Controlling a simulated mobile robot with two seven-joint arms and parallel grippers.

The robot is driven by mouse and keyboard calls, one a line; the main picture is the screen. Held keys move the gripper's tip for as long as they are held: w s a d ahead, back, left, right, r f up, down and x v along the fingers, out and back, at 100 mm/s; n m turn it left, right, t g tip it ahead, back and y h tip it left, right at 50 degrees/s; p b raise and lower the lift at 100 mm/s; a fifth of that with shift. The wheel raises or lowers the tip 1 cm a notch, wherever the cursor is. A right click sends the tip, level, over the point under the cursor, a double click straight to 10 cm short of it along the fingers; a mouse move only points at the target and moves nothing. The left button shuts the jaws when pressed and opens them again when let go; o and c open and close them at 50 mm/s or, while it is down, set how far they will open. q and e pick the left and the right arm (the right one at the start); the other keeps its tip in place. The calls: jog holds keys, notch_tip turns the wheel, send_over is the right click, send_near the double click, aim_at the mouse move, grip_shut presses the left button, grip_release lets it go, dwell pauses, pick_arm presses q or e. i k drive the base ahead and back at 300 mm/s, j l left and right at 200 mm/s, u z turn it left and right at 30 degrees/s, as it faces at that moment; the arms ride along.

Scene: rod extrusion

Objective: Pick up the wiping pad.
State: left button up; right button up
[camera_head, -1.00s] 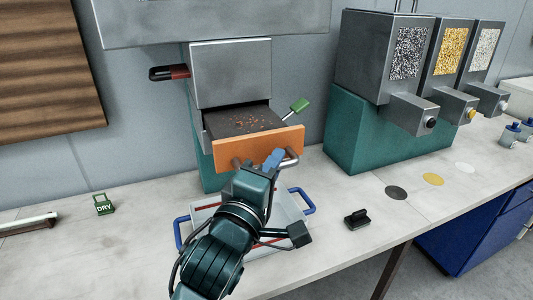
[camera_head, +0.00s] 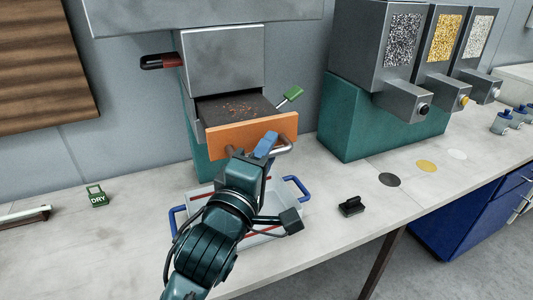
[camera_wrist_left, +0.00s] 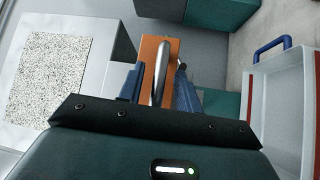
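A small black block with a raised grip (camera_head: 351,206), which looks like the wiping pad, lies on the table right of the white tray. My left gripper (camera_head: 266,145) is well away from it, up at the handle (camera_head: 284,147) of the orange-fronted drawer (camera_head: 240,138). In the left wrist view the two blue fingers (camera_wrist_left: 160,88) stand apart, with the metal handle bar (camera_wrist_left: 160,65) between them in the picture. Gaps show beside the bar, so the gripper looks open. The black block is not seen in the wrist view. My right gripper is in neither view.
The drawer is pulled out, with brown bits inside. The white tray with blue handles (camera_head: 262,240) sits below it, partly hidden by my left arm. A green DRY tag (camera_head: 97,196) stands left. Dispensers (camera_head: 360,130) stand back right. The table around the black block is clear.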

aim_at(352, 205)
jog(key=k+j, duration=0.3)
jog(key=k, duration=0.15)
jog(key=k+j, duration=0.25)
jog(key=k, duration=0.2)
